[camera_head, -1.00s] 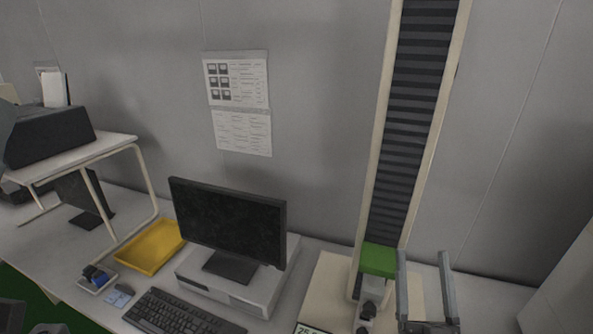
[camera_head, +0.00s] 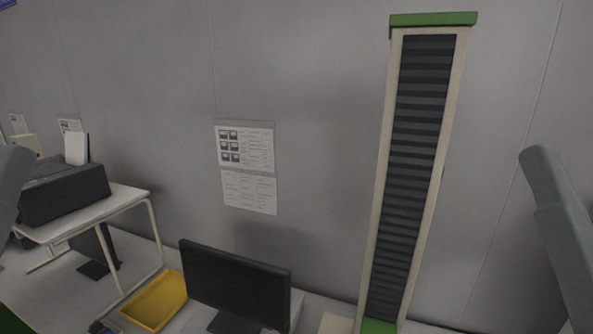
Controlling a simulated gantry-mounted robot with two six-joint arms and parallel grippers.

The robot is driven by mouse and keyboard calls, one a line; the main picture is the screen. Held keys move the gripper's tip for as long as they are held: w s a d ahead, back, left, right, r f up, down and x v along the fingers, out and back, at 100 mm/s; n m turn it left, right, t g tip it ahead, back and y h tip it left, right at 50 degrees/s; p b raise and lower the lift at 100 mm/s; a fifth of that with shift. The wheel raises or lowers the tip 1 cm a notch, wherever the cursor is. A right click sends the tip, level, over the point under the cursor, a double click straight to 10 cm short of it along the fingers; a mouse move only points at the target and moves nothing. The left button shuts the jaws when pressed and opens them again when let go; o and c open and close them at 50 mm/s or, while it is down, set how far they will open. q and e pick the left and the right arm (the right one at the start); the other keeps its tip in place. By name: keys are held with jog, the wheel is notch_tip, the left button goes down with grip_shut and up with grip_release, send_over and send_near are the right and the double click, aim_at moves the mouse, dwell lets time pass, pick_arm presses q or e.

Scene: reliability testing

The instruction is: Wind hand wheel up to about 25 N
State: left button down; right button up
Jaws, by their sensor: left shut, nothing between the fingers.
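The tall test stand (camera_head: 413,180) rises right of centre, a cream frame around dark ribbed bellows with a green cap on top. Its lower part is cut off by the bottom edge, with a bit of green crosshead showing there. The hand wheel and the force readout are not in view. A grey part of my left arm (camera_head: 12,190) shows at the left edge; the left gripper is shut and empty, but its fingertips cannot be made out. A grey link of my right arm (camera_head: 562,235) shows at the right edge; my right gripper is out of view.
A dark monitor (camera_head: 235,285) stands on the bench left of the stand, beside a yellow tray (camera_head: 157,300). A printer (camera_head: 65,190) sits on a white raised shelf (camera_head: 120,201) at left. Two printed sheets (camera_head: 246,165) hang on the grey wall.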

pick_arm(q)
notch_tip(320, 180, up, 14)
jog(key=p, duration=1)
pick_arm(e)
notch_tip(320, 180, up, 14)
pick_arm(q)
jog(key=shift+r, duration=0.15)
pick_arm(e)
jog(key=shift+r, duration=0.15)
